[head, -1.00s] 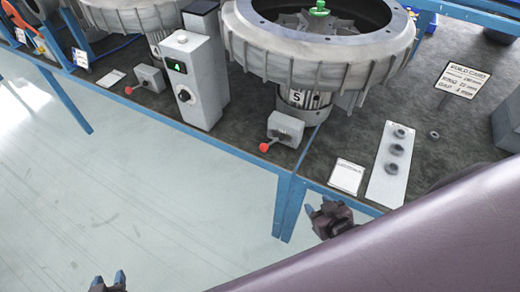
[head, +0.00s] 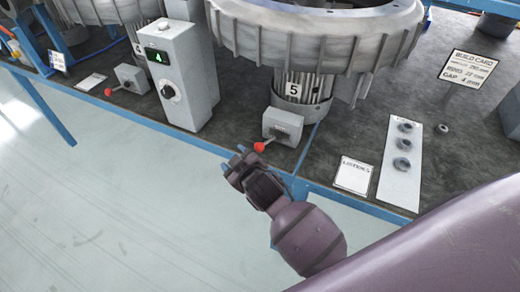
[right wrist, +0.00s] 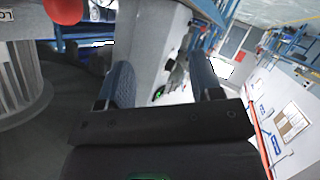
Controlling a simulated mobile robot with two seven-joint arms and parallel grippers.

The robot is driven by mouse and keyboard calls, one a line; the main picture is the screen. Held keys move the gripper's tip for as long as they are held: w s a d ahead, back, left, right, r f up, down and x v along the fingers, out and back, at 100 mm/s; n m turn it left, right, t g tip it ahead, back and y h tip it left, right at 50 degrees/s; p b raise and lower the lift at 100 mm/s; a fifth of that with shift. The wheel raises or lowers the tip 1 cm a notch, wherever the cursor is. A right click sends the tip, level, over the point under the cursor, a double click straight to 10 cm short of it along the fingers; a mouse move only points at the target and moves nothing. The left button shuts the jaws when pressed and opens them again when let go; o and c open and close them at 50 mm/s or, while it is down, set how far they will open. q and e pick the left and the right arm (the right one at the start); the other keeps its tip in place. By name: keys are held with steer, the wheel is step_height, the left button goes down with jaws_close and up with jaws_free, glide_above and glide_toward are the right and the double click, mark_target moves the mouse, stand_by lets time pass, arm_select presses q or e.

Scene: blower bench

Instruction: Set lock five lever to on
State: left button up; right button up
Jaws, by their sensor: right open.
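The lock lever with a red ball knob (head: 259,146) sticks out toward the lower left from a small grey box (head: 284,124) at the bench's front edge. The box stands just in front of the cylinder labelled 5 (head: 304,88). My right gripper (head: 233,160) is just left of and below the knob, apart from it, over the bench's front edge. The right wrist view shows its two blue fingers (right wrist: 164,82) apart with nothing held between them. The red knob (right wrist: 63,10) shows at the top left there, outside the fingers. My left gripper is out of view.
A grey control box (head: 181,75) with a green display stands left of the lever. Another red-knobbed lever box (head: 130,79) is farther left. A large ribbed ring (head: 315,40) overhangs the cylinder. A white card (head: 353,175) and panel (head: 398,185) lie right.

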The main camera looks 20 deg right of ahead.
steer(key=w+a+f+n+g+h+b, duration=0.1)
steer(key=w+a+f+n+h+b, duration=0.15)
steer(key=w+a+f+n, duration=0.2)
steer(key=n+g+h+b, duration=0.3)
steer(key=n+g+h, duration=0.2)
steer(key=n+h, duration=0.75)
glide_toward(262, 144)
step_height(262, 144, down, 3)
steer(key=w+m+h, duration=0.1)
steer(key=m+h, duration=0.1)
steer(key=b+x, duration=0.1)
steer(key=x, duration=0.8)
steer(key=shift+w+f, duration=0.1)
steer(key=shift+w+d, duration=0.15)
steer(key=shift+d, duration=0.15)
steer(key=shift+w+d, duration=0.2)
steer(key=shift+d, duration=0.05)
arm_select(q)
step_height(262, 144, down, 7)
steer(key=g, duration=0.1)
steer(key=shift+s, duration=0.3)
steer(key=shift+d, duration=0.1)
